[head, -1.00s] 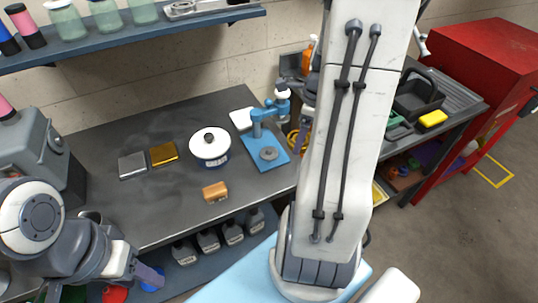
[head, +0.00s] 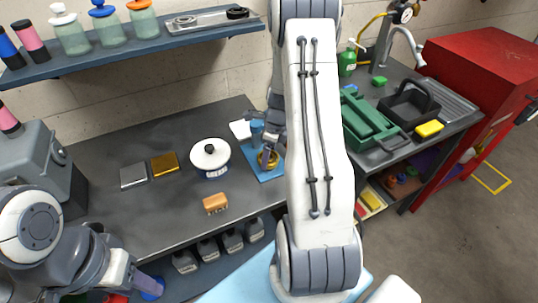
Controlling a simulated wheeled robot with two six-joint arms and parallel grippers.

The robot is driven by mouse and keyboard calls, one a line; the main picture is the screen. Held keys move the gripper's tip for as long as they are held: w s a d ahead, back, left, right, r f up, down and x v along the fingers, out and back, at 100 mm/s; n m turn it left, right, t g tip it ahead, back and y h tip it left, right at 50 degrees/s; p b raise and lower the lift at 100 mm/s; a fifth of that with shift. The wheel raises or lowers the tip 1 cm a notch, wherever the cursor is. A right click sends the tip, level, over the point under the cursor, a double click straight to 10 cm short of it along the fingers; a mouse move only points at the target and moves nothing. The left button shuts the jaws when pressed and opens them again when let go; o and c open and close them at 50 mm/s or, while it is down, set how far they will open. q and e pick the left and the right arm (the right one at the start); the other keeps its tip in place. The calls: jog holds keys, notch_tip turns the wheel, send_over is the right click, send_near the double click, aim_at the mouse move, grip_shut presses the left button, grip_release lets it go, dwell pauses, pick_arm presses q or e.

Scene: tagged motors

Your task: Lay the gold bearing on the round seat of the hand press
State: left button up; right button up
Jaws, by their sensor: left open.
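The hand press has a blue base plate (head: 273,174) and a blue column, and stands at the back of the bench. Its round seat is hidden behind my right gripper and the bearing. The gold bearing (head: 269,161) is a ring at the seat, in my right gripper (head: 267,155), whose fingers point down over the press. I cannot tell whether the ring touches the seat. My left gripper (head: 146,284) is open and empty at the bottom left, low in front of the bench edge.
The bench's front left is clear.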

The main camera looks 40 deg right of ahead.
jog(key=shift+f, duration=0.5)
jog(key=shift+f, duration=0.1)
jog(key=o, duration=1.4)
